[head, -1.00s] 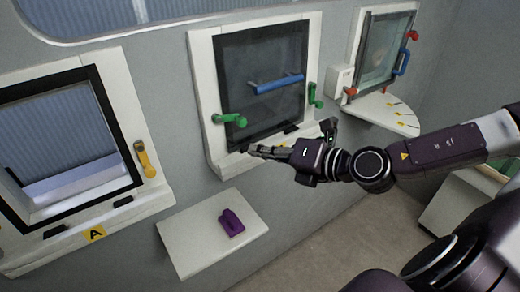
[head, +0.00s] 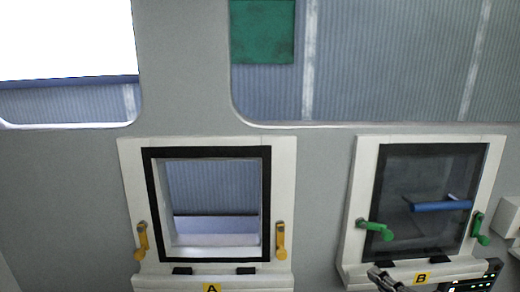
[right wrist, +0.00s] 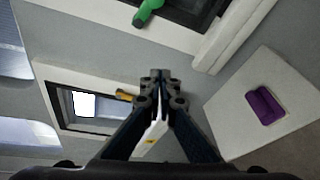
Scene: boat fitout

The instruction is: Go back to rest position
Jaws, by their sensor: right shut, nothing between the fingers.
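My right gripper (right wrist: 160,78) shows in the right wrist view with its fingers together and nothing between them. In the head view a part of it (head: 383,280) shows at the bottom edge, in front of the lower sill of window B. My left gripper is in neither view. Window A (head: 281,210) has yellow handles and an open middle. Window B (head: 355,215) has a dark pane, a blue bar (head: 440,206) and green handles (head: 376,230).
In the right wrist view a purple object (right wrist: 265,106) lies on a white shelf (right wrist: 232,119), apart from my gripper. Large windows (head: 380,80) run along the upper wall, one with a green patch (head: 262,32). The wall left of window A is bare.

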